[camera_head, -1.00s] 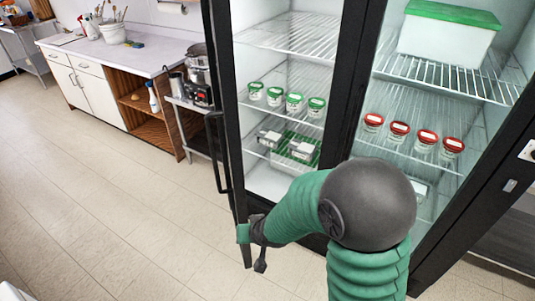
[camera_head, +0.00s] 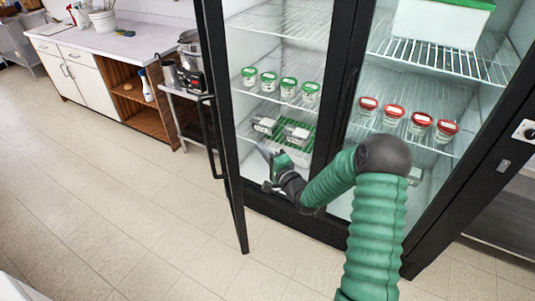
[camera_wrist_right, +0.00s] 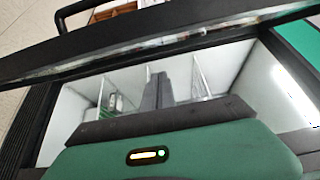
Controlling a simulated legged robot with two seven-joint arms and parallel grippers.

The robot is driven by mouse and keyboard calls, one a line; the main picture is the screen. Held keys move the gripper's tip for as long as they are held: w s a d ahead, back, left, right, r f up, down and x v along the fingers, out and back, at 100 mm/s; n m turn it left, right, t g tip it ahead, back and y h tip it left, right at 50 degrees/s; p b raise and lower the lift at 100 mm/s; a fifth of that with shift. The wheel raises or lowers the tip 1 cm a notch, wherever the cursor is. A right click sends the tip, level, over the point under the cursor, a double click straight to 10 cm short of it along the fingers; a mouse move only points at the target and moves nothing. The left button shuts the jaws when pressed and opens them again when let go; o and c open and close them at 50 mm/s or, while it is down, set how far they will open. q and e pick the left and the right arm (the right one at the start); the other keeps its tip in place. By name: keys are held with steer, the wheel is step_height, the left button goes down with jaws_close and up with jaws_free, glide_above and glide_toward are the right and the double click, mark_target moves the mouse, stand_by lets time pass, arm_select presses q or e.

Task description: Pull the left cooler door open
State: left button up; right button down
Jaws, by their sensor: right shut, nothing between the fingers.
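The left cooler door (camera_head: 234,205) stands ajar, swung outward and seen nearly edge-on, with a black bar handle (camera_head: 207,135) on its outer left side. My right gripper (camera_head: 268,165) is on the inner side of the door, at the cooler's opening in front of the lower shelf. Its fingers are shut and empty, apart from the handle. In the right wrist view the fingers (camera_wrist_right: 158,90) point toward the cooler's inside, and the door's dark frame (camera_wrist_right: 120,58) crosses above them. My left gripper is not in view.
Green-lidded jars (camera_head: 269,81) and small grey containers (camera_head: 297,134) stand on the left shelves. Red-lidded jars (camera_head: 394,114) stand on the right. A small steel stand (camera_head: 185,105) and a counter (camera_head: 110,42) are left of the door. The floor in front is clear.

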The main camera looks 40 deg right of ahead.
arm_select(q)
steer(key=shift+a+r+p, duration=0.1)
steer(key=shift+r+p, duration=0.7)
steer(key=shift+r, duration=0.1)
arm_select(e)
steer(key=w+a, duration=0.3)
steer(key=w, duration=0.3)
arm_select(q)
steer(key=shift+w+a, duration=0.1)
arm_select(e)
steer(key=shift+a, duration=0.2)
